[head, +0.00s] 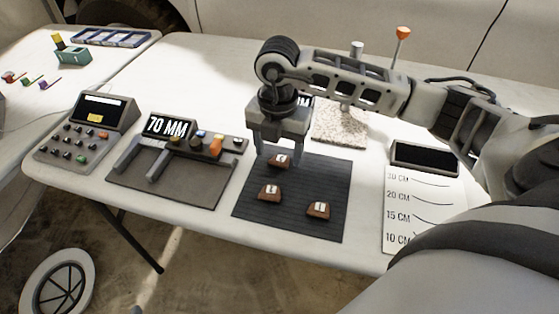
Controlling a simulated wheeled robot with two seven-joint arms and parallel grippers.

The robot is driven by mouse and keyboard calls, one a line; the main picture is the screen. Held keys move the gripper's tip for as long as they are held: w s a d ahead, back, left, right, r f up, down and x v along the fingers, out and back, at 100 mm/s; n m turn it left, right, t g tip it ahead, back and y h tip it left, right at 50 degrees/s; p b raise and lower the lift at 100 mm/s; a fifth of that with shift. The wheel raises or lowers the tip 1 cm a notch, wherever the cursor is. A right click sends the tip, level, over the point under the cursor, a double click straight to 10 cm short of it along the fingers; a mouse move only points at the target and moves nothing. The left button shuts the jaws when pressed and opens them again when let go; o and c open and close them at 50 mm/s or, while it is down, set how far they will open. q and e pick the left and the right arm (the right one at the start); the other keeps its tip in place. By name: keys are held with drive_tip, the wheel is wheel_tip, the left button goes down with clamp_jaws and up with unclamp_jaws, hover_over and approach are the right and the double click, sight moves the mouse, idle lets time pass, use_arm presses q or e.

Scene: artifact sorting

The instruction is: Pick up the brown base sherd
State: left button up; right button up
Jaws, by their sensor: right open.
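Three small brown sherds, each with a white label, lie on a dark ribbed mat (335,182): a far sherd (279,160), a left sherd (269,193) and a right sherd (318,209). The labels are too small to read, so I cannot tell which is the base sherd. My right gripper (280,148) points down at the mat's far edge, open, with its fingers near the far sherd. I cannot tell whether it touches that sherd. My left gripper is not in view.
Left of the mat stand a measuring device (190,186) reading 70 MM and a keypad console (88,128). Behind is a speckled pad (340,128); right is a centimetre chart (405,212) with a dark-screened device (424,157). The table's front edge (215,225) is close.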

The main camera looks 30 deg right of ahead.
sight(280, 160)
wheel_tip(280, 160, down, 2)
drive_tip(key=shift+f, duration=0.2)
drive_tip(key=c, duration=1)
drive_tip(key=shift+r, duration=0.1)
drive_tip(key=shift+c, duration=0.2)
